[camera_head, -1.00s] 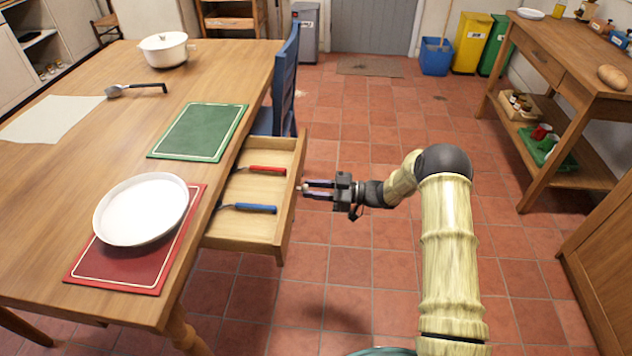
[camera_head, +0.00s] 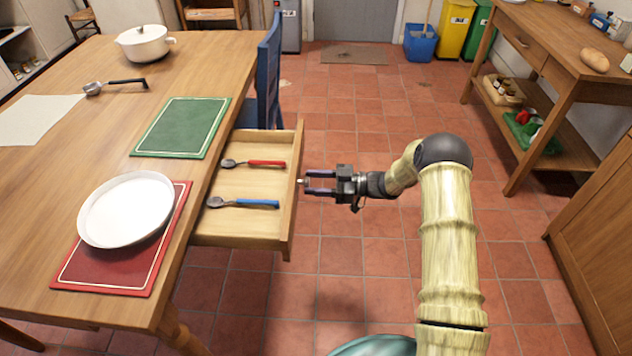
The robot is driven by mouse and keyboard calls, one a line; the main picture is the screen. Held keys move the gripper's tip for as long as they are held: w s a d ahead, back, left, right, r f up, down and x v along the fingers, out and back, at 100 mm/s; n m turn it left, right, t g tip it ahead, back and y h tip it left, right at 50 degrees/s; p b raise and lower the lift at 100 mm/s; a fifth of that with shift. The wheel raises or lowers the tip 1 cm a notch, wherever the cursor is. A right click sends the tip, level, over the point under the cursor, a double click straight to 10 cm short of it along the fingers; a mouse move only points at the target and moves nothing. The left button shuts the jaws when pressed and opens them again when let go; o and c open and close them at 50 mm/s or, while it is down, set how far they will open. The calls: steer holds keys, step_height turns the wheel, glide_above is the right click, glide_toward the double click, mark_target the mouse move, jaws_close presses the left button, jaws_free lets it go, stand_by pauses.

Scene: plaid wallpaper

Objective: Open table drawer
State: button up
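The wooden table drawer (camera_head: 245,225) is pulled well out from the right side of the table (camera_head: 60,205). Inside lie a red-handled spoon (camera_head: 265,163) and a blue-handled spoon (camera_head: 258,204), both fully visible. My gripper (camera_head: 304,181) is at the outside of the drawer front, pointing left.
A white plate (camera_head: 126,209) on a red mat and a green mat (camera_head: 182,127) lie on the table above the drawer. A blue chair (camera_head: 269,80) stands just behind the drawer. The tiled floor (camera_head: 350,265) right of the drawer is clear.

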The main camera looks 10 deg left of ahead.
steer(key=d+p, duration=0.1)
steer(key=d, duration=1.6)
steer(key=shift+w+d, duration=0.25)
steer(key=shift+w, duration=0.2)
steer(key=shift+r, duration=0.1)
